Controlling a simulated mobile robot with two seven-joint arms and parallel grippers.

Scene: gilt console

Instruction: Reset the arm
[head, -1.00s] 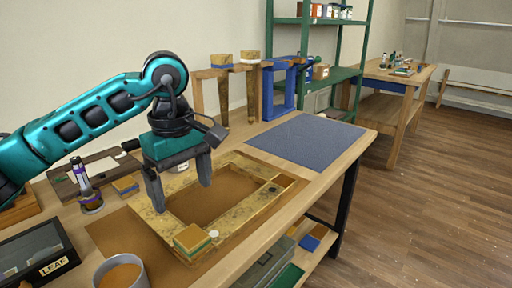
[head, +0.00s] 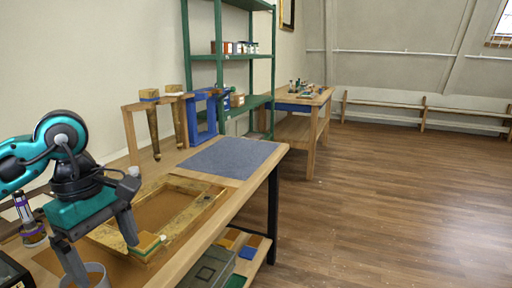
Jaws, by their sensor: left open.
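My left arm comes in from the left in teal and black. My left gripper (head: 104,248) is open, with its two grey fingers pointing down and apart. It hangs over the front left of the workbench, in front of the gilt frame (head: 203,212). One finger overlaps a grey cup (head: 97,272) in the picture, and the other ends near a small block with a green layer (head: 147,244) at the frame's near corner. I cannot tell whether either finger touches anything. Nothing shows between the fingers. My right gripper is not in view.
A blue-grey mat (head: 228,158) lies on the bench's far end. A purple-labelled bottle (head: 29,220) stands at left. Wooden legs and a blue stand (head: 203,118) are behind, by a green shelf (head: 219,72). A second table (head: 298,103) stands farther off. The floor (head: 400,190) at right is clear.

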